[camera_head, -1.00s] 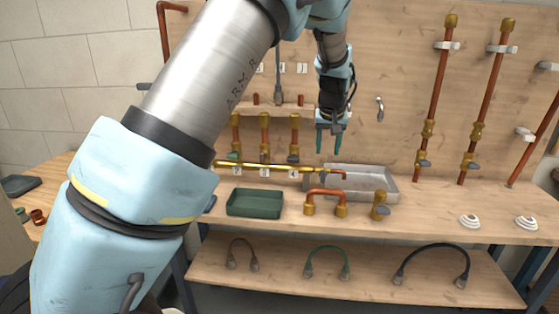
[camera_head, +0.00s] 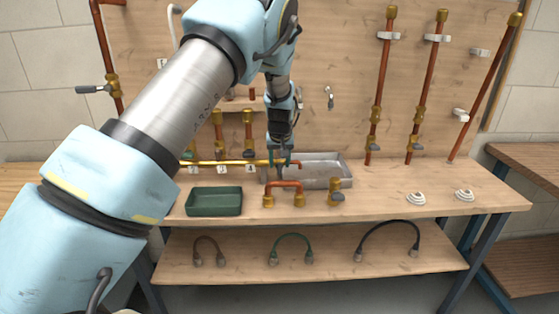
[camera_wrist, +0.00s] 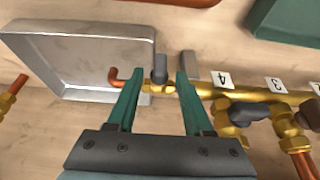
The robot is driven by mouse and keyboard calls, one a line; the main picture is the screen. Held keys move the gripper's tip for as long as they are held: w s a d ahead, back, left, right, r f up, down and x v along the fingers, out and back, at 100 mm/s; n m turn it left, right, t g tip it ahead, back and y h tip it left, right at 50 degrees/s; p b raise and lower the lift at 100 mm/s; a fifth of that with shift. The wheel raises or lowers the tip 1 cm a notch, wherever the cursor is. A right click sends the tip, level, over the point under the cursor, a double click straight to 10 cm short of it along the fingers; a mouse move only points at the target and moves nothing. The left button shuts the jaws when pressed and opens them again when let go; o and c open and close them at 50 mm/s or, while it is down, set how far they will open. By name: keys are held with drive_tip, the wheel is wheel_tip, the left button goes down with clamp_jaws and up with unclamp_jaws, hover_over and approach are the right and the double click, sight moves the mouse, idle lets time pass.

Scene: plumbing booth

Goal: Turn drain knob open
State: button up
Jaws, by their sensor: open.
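A brass manifold pipe (camera_head: 222,163) runs along the bench, with a bent copper spout (camera_wrist: 114,78) at its end over a metal tray (camera_head: 335,182). In the wrist view a small grey knob (camera_wrist: 160,70), likely the drain knob, stands on the brass end beside the spout. My gripper (camera_wrist: 160,82) is open, one teal finger on each side of this knob, with visible gaps; contact is not apparent. In the head view my gripper (camera_head: 279,168) points down over the manifold end, and the knob cannot be made out there.
Numbered tags (camera_wrist: 222,80) and grey-handled valves (camera_wrist: 243,114) line the manifold beside my fingers.

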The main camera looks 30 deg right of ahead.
clamp_jaws()
idle(0.4)
